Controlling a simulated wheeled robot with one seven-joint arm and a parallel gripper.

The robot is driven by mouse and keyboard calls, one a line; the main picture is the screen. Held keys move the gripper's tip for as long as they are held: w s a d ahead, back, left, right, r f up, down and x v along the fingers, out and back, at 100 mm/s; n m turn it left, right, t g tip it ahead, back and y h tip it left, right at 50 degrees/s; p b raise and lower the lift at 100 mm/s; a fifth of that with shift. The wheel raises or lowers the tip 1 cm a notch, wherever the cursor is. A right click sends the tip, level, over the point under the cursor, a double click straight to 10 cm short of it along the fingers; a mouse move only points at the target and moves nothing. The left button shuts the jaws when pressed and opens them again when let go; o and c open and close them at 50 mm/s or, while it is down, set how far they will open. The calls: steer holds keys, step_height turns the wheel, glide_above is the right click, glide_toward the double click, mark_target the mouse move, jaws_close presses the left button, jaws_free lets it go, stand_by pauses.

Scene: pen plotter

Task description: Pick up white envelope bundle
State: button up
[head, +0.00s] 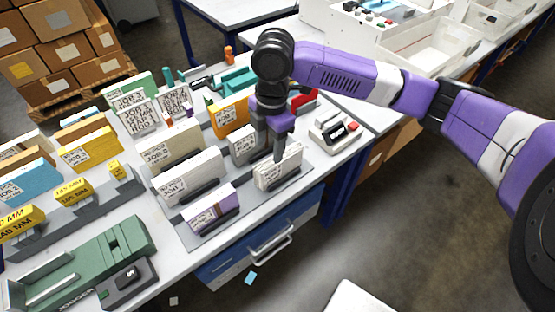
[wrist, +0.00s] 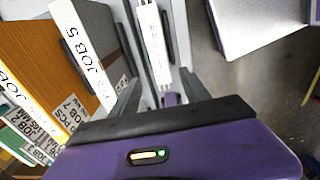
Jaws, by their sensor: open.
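A white envelope bundle (head: 283,172) stands upright in a slot of the grey rack at its right front. My gripper (head: 278,152) is directly above it, pointing down, with a finger overlapping the bundle's top edge in the head view. In the wrist view the bundle (wrist: 152,42) shows edge-on as a narrow white strip ahead of my gripper (wrist: 157,92). The jaws are open and not closed on it. I cannot tell how far down the fingers reach on either side.
A purple-and-white bundle (head: 211,208) stands in front. A small white device (head: 333,129) sits to the right. The table's front edge is near.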

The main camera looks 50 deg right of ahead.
mark_target(279, 167)
steer(key=shift+s+d, duration=0.5)
steer(key=shift+d, duration=0.4)
steer(key=shift+s+d+f, duration=0.1)
steer(key=shift+d+f, duration=0.1)
steer(key=f, duration=0.5)
steer(key=f+p, duration=0.1)
steer(key=f, duration=0.1)
steer(key=shift+d+f, duration=0.2)
steer(key=shift+d, duration=0.2)
jaws_close()
